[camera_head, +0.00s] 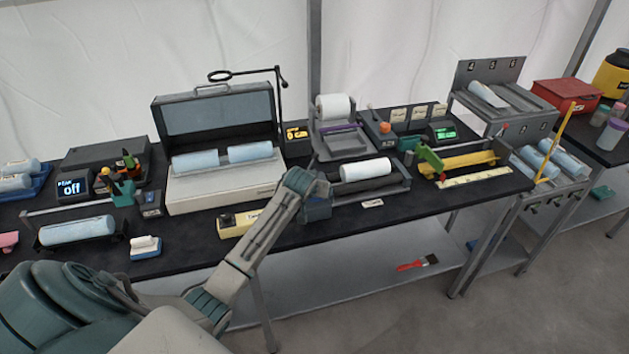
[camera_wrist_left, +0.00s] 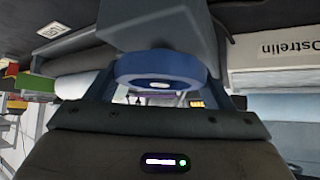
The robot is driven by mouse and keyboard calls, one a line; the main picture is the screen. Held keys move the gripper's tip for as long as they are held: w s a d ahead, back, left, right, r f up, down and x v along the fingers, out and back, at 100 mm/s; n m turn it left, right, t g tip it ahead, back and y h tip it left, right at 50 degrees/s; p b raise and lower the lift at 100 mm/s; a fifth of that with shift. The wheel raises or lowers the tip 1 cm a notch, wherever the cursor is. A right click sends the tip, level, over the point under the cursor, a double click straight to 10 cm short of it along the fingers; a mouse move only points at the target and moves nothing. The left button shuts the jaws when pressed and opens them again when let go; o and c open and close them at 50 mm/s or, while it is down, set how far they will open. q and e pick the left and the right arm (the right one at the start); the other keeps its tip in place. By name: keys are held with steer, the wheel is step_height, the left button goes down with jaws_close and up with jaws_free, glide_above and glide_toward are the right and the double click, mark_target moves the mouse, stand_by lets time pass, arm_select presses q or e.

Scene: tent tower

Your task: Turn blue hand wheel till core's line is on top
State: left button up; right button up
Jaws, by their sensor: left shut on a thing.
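My left arm reaches in from the lower left in the head view, its gripper (camera_head: 316,192) at the left end of a grey roller stand (camera_head: 385,189). In the left wrist view the blue hand wheel (camera_wrist_left: 135,72) sits between the fingers of my left gripper (camera_wrist_left: 158,82), which is shut on it. The wheel is mostly hidden in the head view by my wrist. A white core (camera_head: 366,169) lies level on the stand's rollers. I cannot make out a line on the core from here. My right gripper is not in view.
A light case (camera_head: 228,189) with an open lid and blue cores stands left of the stand. A yellow block (camera_head: 232,227) lies near the table's front edge. A machine with a white roll (camera_head: 334,107) stands behind, and a yellow-and-green tool (camera_head: 458,161) lies to the right.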

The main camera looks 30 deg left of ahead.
arm_select(q)
steer(key=shift+d+r+n+g+y+p, duration=0.1)
steer(key=shift+n+g+y+p, duration=0.25)
steer(key=shift+n+y, duration=0.45)
steer(key=shift+n+g+y, duration=0.35)
steer(key=shift+n+y, duration=0.05)
steer(key=shift+n, duration=0.6)
steer(key=shift+n+g+y, duration=0.5)
steer(key=shift+n+y, duration=0.2)
steer(key=shift+n, duration=0.4)
steer(key=shift+n+g+y+b, duration=0.35)
steer(key=shift+n+g, duration=0.15)
steer(key=shift+n, duration=0.2)
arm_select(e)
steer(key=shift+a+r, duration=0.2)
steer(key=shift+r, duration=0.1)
arm_select(q)
steer(key=o, duration=1)
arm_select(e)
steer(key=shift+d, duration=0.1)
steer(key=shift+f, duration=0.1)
